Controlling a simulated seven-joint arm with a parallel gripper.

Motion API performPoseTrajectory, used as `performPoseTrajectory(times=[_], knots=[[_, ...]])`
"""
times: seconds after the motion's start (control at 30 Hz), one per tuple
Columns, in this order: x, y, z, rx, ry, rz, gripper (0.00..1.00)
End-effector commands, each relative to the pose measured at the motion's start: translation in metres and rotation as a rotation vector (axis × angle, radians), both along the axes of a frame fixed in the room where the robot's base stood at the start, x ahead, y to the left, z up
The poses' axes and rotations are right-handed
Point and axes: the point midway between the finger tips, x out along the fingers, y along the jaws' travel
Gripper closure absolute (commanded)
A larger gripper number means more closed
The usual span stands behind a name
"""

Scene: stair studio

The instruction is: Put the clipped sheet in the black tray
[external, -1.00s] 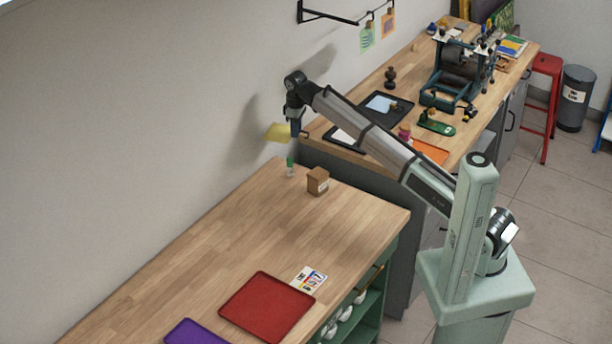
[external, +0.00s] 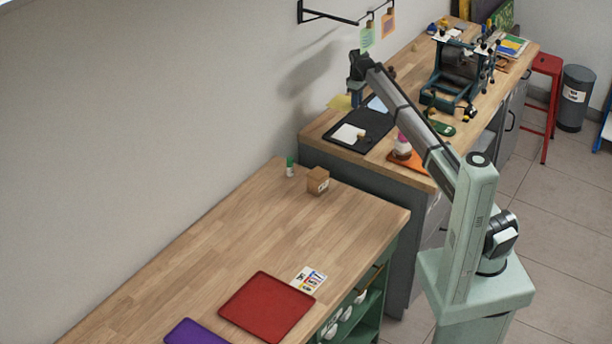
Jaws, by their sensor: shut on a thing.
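My gripper (external: 354,103) is shut on a yellow sheet (external: 339,102), which sticks out to its left. Gripper and sheet appear above the far left part of the back bench; their exact height is hard to judge. The black tray (external: 372,127) lies on that bench just below and to the right of the gripper. A white sheet (external: 347,134) and a light blue sheet (external: 377,104) lie on the black surface. I cannot tell whether this is one tray or two side by side. The clip on the held sheet is too small to make out.
An orange tray (external: 408,160) and a press (external: 458,75) stand farther right. The near wooden table holds a cardboard box (external: 318,181), a red tray (external: 267,306) and much free room.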

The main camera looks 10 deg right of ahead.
Motion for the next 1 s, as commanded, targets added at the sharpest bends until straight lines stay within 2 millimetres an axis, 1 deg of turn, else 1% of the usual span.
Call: performPoseTrajectory(times=[0.03, 0.1, 0.2, 0.33, 0.43, 0.57, 0.9, 1.0], knots=[[0.009, -0.02, -0.001, 0.0, 0.0, -0.017, 1.0], [0.017, -0.041, -0.003, 0.0, 0.0, -0.032, 1.0], [0.025, -0.067, -0.005, 0.0, 0.0, -0.048, 1.0], [0.032, -0.089, -0.007, 0.0, 0.0, -0.064, 1.0], [0.034, -0.098, -0.008, 0.0, 0.0, -0.069, 1.0], [0.035, -0.102, -0.015, 0.0, 0.0, -0.072, 1.0], [0.034, -0.102, -0.065, 0.0, 0.001, -0.072, 1.0], [0.035, -0.102, -0.072, 0.0, 0.0, -0.072, 1.0]])
